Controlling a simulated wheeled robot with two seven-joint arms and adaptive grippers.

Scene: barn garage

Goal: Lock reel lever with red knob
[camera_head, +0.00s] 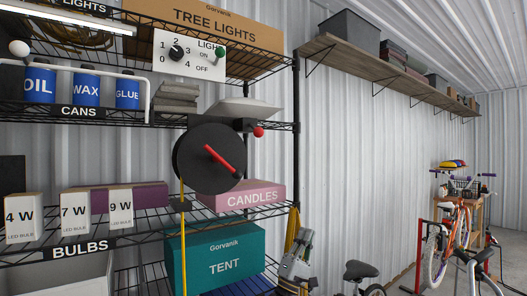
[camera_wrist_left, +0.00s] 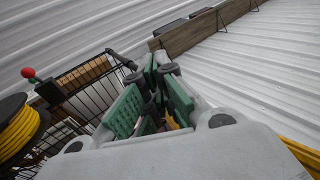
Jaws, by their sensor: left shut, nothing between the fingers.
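The reel is a black disc (camera_head: 207,150) with a red crank bar on its face, mounted at the shelf front. A lever with a red knob (camera_head: 258,132) sticks out at its upper right. In the left wrist view the red knob (camera_wrist_left: 28,72) shows at the left, above the reel's wound yellow cord (camera_wrist_left: 16,132). My left gripper (camera_head: 304,238) is below and right of the knob, apart from it. It is shut and empty; its green-padded fingers (camera_wrist_left: 154,68) fill the middle of the wrist view.
Wire shelves carry a candles box (camera_head: 245,197), a tent box (camera_head: 220,260), bulb boxes (camera_head: 74,220) and cans (camera_head: 85,90). A switch panel with a green knob (camera_head: 190,56) is above the reel. A high wooden shelf (camera_head: 350,60) and bikes (camera_head: 455,235) are at the right.

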